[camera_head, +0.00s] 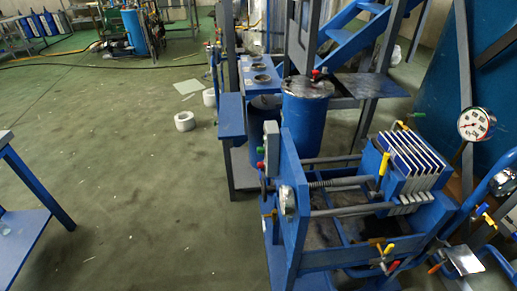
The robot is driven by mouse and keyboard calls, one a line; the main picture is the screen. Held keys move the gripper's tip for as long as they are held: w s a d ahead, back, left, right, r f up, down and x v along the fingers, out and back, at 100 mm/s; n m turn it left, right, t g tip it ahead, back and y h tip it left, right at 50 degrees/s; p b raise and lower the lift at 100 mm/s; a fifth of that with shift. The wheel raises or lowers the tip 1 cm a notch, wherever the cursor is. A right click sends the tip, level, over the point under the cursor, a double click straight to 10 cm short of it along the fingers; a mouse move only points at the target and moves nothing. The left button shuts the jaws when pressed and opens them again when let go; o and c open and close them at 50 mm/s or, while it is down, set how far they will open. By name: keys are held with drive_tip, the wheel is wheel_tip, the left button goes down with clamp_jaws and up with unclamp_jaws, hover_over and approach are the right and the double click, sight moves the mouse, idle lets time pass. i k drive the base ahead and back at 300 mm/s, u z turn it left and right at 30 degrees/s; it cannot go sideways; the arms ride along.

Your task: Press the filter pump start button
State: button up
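A blue filter press (292,190) stands right of centre, with a stack of pale plates (415,160) at its right end. A small grey box (271,147) is fixed at the top left of its frame. A small green spot (261,150), which looks like a button, shows on the box's left side. The box's face is turned mostly away, so I cannot read any label or tell whether the button is pressed. My gripper is not in view.
A blue cylindrical tank (304,115) and blue stairs (350,40) stand behind the press. A blue table (25,240) is at the left edge. White rolls (185,121) lie on the floor. The green floor (140,190) left of the press is mostly clear.

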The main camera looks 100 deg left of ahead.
sight(260, 150)
drive_tip(key=k, duration=0.65)
drive_tip(key=u, duration=1.3)
drive_tip(key=i, duration=1)
drive_tip(key=u, duration=1.65)
